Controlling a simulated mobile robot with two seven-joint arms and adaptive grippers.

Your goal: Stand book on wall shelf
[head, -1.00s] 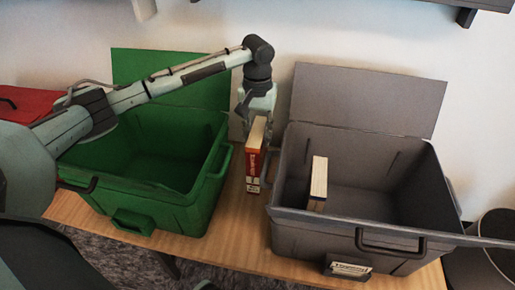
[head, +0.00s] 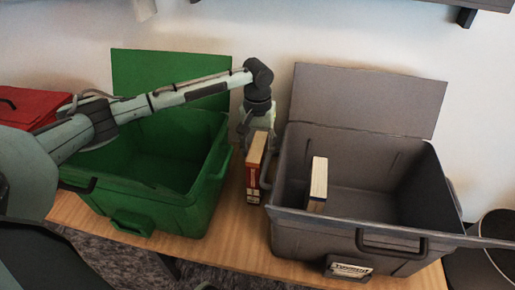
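A red and white book (head: 253,172) stands upright in the gap between the green bin and the grey bin, its pale page edge facing up. My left gripper (head: 257,133) points down at the book's top and appears shut on it; the fingertips are partly hidden by the book. Whether the book's foot touches the table is hard to tell. A wall shelf (head: 480,4) shows only as a dark underside at the top right, with a bracket below. My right gripper is not in view.
The open green bin (head: 160,215) stands left of the book. The open grey bin (head: 300,235) stands right and holds another upright book (head: 318,186). A red bin (head: 35,110) is at far left, a dark round container (head: 497,240) at far right. Little wooden table (head: 235,240) is free.

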